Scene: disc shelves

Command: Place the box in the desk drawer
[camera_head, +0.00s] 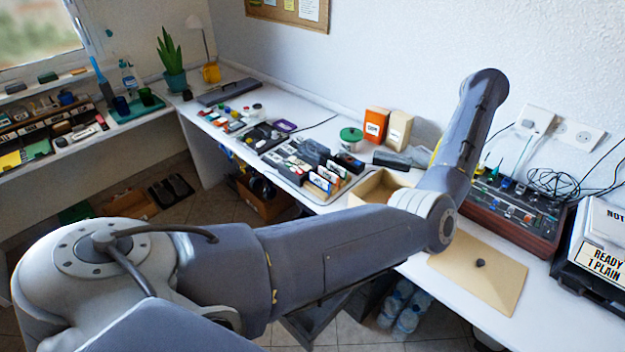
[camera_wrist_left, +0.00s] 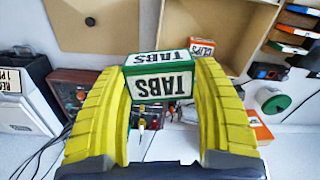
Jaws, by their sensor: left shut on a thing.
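The box (camera_wrist_left: 160,80), green and white and marked TABS, is between the yellow fingers of my left gripper (camera_wrist_left: 163,85) in the left wrist view. The gripper is shut on it. In the head view my own arm hides the box and nearly all of the gripper. An open tan wooden drawer or tray (camera_head: 372,187) is partly behind my arm; it also shows at the top of the left wrist view (camera_wrist_left: 226,12). A tan panel with a dark knob (camera_head: 478,272) lies to its right. My right gripper is in neither view.
A CLIPS box (camera_wrist_left: 202,47) shows at the tan drawer's near side. An orange box (camera_head: 375,125), a cream box (camera_head: 398,130) and a green-lidded jar (camera_head: 351,138) stand by the wall. A wooden-sided device (camera_head: 510,215) and a printer (camera_head: 600,245) are at right. Cables lie nearby.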

